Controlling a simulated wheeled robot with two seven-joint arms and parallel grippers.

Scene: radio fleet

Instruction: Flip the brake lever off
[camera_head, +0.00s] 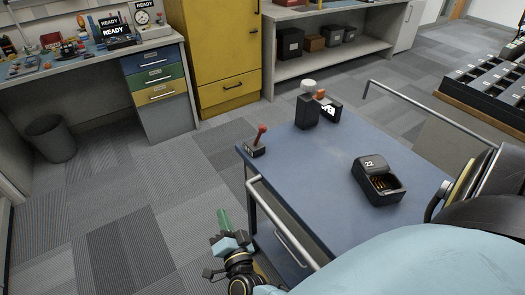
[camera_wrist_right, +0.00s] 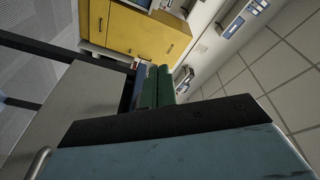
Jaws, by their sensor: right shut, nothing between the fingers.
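The brake lever (camera_head: 262,133) has a red knob and stands on a small dark base at the far left corner of the blue cart top (camera_head: 310,165). My right gripper (camera_head: 223,219) has green fingers and is shut and empty. In the head view it appears beside the cart's left side, nearer to me than the lever and apart from it. In the right wrist view its green fingers (camera_wrist_right: 157,86) are pressed together. A small reddish spot shows just beyond them there; I cannot tell if it is the lever. My left gripper is not in view.
A metal rail (camera_head: 290,232) runs along the cart's near left edge. A black bin marked 22 (camera_head: 378,181) and a dark box (camera_head: 307,111) stand on the cart. Carpet lies free left of it. A yellow cabinet (camera_head: 213,45) and a waste bin (camera_head: 50,138) stand behind.

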